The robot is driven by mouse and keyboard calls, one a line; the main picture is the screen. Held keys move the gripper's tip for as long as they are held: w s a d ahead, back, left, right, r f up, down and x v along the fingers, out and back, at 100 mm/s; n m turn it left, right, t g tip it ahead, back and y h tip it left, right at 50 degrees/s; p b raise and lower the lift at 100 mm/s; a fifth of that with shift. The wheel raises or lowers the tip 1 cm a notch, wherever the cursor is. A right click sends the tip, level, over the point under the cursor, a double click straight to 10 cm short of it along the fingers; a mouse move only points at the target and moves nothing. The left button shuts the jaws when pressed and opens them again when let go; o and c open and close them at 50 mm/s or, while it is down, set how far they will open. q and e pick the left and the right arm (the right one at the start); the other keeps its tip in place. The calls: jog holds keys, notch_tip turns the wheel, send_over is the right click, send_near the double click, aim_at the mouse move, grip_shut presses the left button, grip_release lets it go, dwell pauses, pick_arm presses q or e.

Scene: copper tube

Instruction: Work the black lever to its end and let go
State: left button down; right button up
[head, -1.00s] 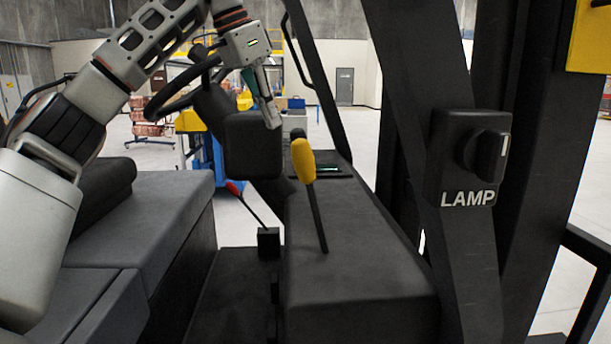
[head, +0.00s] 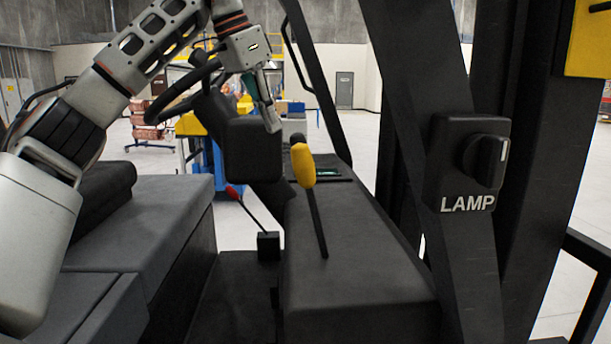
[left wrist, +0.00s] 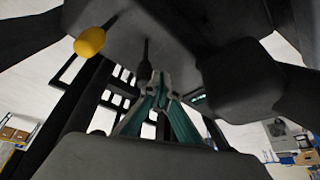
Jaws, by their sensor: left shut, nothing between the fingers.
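The black lever's dark knob (head: 298,138) shows just behind the yellow lever (head: 303,168) on the side console in the head view; most of its shaft is hidden. In the left wrist view the black lever (left wrist: 145,68) stands just beyond and beside the fingertips, and the yellow knob (left wrist: 90,41) is at upper left. My left gripper (head: 271,126) is shut and empty, pointing down to the left of the black knob in the head view. It also shows in the left wrist view (left wrist: 159,82). I cannot tell whether it touches the lever. My right gripper is out of view.
The steering wheel (head: 180,92) and its column housing (head: 252,148) are close to the left gripper. A red-tipped lever (head: 250,208) stands left of the console (head: 355,270). A lamp knob (head: 484,160) is on the right post. The seat (head: 150,215) is at left.

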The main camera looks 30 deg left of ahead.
aim_at(297, 134)
pick_arm(q)
jog(key=shift+f, duration=0.15)
notch_tip(297, 134, down, 5)
jog(key=b, duration=0.4)
jog(key=shift+f, duration=0.15)
dwell(0.8)
jog(key=shift+w+d+p, duration=0.15)
jog(key=shift+w+d, duration=0.4)
jog(key=shift+d, duration=0.35)
jog(key=shift+w+d+p, duration=0.2)
jog(key=shift+w+d, duration=0.3)
jog(key=shift+d, duration=0.4)
jog(key=shift+w+d+p, duration=0.15)
jog(key=shift+w+d, duration=0.4)
jog(key=shift+d, duration=0.35)
